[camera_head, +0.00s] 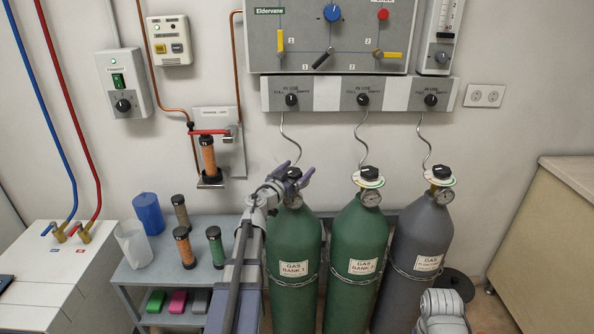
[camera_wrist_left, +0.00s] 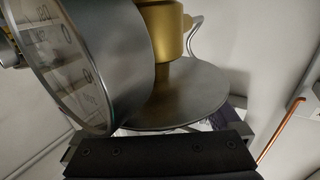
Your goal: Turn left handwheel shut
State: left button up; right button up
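The left handwheel (camera_head: 294,173) is a small black knob on top of the left green cylinder (camera_head: 292,240), labelled Gas Bank 1. My left gripper (camera_head: 290,178) is at this cylinder's neck, its purple-grey fingers spread apart on either side of the handwheel. I cannot tell whether they touch it. In the left wrist view a round pressure gauge (camera_wrist_left: 75,65), a brass valve body (camera_wrist_left: 162,35) and a grey disc (camera_wrist_left: 185,95) fill the picture close to the gripper; the fingertips are mostly hidden there. My right gripper is not in view.
A middle green cylinder (camera_head: 357,245) and a grey cylinder (camera_head: 415,250) stand close on the right, with their own black handwheels. Thin hoses rise to the wall panel (camera_head: 330,93). A low shelf (camera_head: 180,275) with several small canisters stands at the left.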

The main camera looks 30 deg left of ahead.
pick_arm(q)
jog(key=c, duration=1.2)
jog(key=m+h, duration=0.2)
jog(key=h, duration=0.1)
jog(key=m+h, duration=0.1)
jog(key=h, duration=0.1)
jog(key=shift+d+g, duration=0.25)
jog(key=shift+g, duration=0.15)
jog(key=shift+s+d+m+g+h, duration=0.15)
jog(key=shift+m+g+h, duration=0.15)
jog(key=shift+m+h, duration=0.35)
jog(key=shift+d+m+g+h, duration=0.15)
jog(key=shift+m+g+h, duration=0.2)
jog(key=shift+h, duration=0.4)
jog(key=shift+s+d+m+g+h, duration=0.15)
jog(key=shift+m+g+h, duration=0.1)
jog(key=shift+m+h, duration=0.4)
jog(key=shift+h, duration=0.25)
jog(key=o, duration=1.3)
